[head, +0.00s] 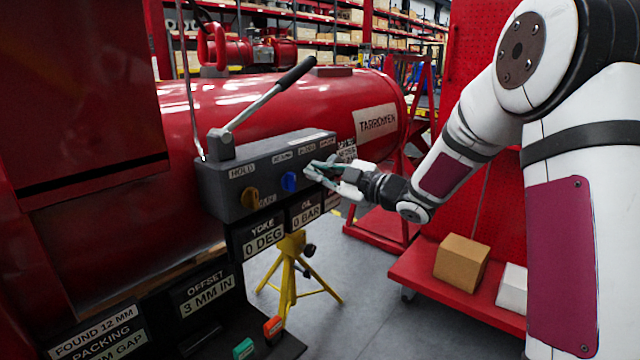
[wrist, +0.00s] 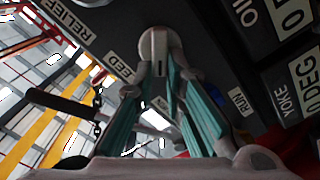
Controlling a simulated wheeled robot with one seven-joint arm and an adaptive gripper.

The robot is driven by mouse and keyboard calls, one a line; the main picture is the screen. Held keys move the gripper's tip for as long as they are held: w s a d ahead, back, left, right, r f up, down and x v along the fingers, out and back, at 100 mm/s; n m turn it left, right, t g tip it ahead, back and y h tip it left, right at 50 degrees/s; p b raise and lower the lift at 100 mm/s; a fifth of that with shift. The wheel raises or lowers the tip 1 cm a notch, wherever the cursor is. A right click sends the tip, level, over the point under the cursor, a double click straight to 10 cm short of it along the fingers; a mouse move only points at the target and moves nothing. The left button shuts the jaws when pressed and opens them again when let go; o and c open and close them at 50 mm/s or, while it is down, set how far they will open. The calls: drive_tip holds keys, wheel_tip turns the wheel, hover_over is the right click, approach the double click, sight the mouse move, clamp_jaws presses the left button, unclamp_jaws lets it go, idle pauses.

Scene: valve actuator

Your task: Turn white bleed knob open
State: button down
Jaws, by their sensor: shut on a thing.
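The white bleed knob (wrist: 157,44) shows in the wrist view on the dark panel, beside a label of which "EED" can be read. My gripper (wrist: 160,70) has its teal-padded fingers closed on the knob, one on each side. In the head view my gripper (head: 318,171) reaches the front of the grey control box (head: 225,185) from the right, and its fingers hide the knob there. I cannot tell how far the knob is turned.
A black-handled lever (head: 270,92) rises from the box. A yellow stand (head: 290,265) is below. A red shelf with boxes (head: 461,262) stands lower right.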

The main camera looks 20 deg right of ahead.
drive_tip(key=n+b, duration=0.3)
drive_tip(key=b, duration=0.1)
drive_tip(key=f+n+b, duration=0.1)
drive_tip(key=n+b, duration=0.3)
drive_tip(key=b, duration=0.1)
drive_tip(key=shift+s+a+f+b, duration=0.15)
drive_tip(key=shift+a+b, duration=0.05)
drive_tip(key=shift+b, duration=0.1)
drive_tip(key=c, duration=1.6)
unclamp_jaws()
drive_tip(key=shift+c, duration=0.2)
drive_tip(key=v, duration=1.2)
